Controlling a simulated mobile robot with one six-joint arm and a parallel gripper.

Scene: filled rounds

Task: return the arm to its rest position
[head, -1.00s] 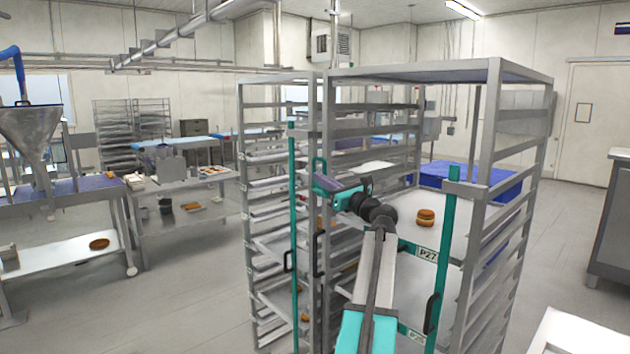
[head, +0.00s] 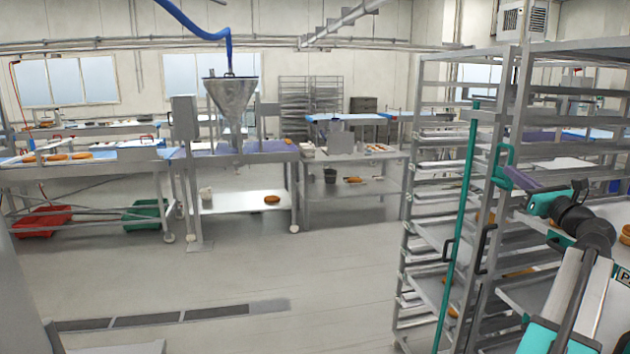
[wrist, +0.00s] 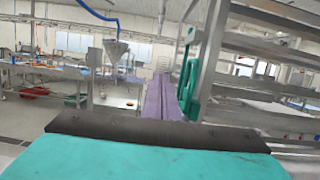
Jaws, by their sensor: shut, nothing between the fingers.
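My arm reaches up from the lower right of the head view, with black joints, a grey link and teal parts. My gripper (head: 519,178) is at its far end, in front of the near rack (head: 522,110). Its purple fingers are together and hold nothing. In the wrist view the shut fingers (wrist: 166,97) point away from the camera. A teal handle (wrist: 188,90) on the rack shows just right of them. The same handle (head: 502,165) is beside the fingertips in the head view; I cannot tell whether they touch.
Racks with trays fill the right side. A teal upright bar (head: 462,220) stands at the rack's left. A metal funnel (head: 233,100) stands over a worktable at the back. Red (head: 42,221) and green (head: 146,214) crates sit under a table at left. The middle floor (head: 330,260) is clear.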

